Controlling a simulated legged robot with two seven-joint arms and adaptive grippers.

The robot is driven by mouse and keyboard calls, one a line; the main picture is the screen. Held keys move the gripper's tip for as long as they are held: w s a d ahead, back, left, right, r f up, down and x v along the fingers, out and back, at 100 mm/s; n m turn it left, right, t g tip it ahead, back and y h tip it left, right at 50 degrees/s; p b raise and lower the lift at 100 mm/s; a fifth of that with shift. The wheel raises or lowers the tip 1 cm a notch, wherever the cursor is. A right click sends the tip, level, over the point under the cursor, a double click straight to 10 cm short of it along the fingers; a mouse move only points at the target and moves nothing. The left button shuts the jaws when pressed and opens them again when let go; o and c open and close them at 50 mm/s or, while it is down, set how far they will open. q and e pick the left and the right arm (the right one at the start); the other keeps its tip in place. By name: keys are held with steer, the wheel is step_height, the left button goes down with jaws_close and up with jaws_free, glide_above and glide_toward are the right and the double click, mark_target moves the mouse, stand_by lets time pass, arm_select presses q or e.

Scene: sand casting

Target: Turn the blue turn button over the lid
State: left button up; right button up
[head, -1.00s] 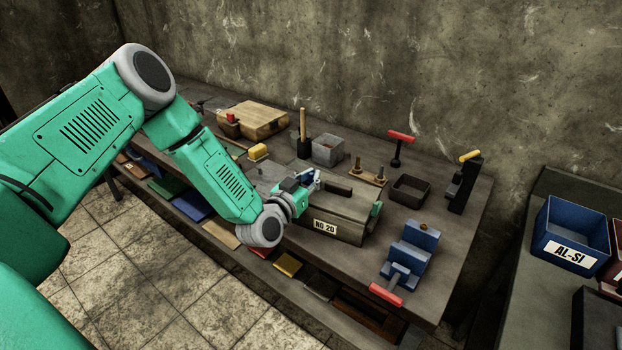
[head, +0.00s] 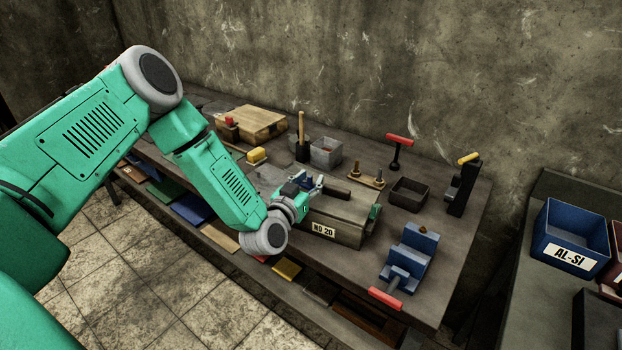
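The long grey-brown box (head: 345,212) labelled NO 20 lies on the bench, its lid on top. A small blue piece (head: 304,182), seemingly the turn button, shows beside the fingers. The gripper and wrist hide most of it, so its angle over the lid cannot be told. The fingers are too small and covered to tell whether they are open or shut. A green piece (head: 375,212) sits at the box's right end. My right gripper is not in view.
A blue vise (head: 412,258) with a red handle stands right of the box. Behind it are a dark open tray (head: 409,194), a wooden stand with pegs (head: 367,178) and a grey bin (head: 326,153). A wooden case (head: 252,122) lies at the back left.

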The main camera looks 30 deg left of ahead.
arm_select(q)
steer(key=s+d, duration=0.1)
steer(key=s, duration=1)
steer(key=shift+s+d, duration=0.1)
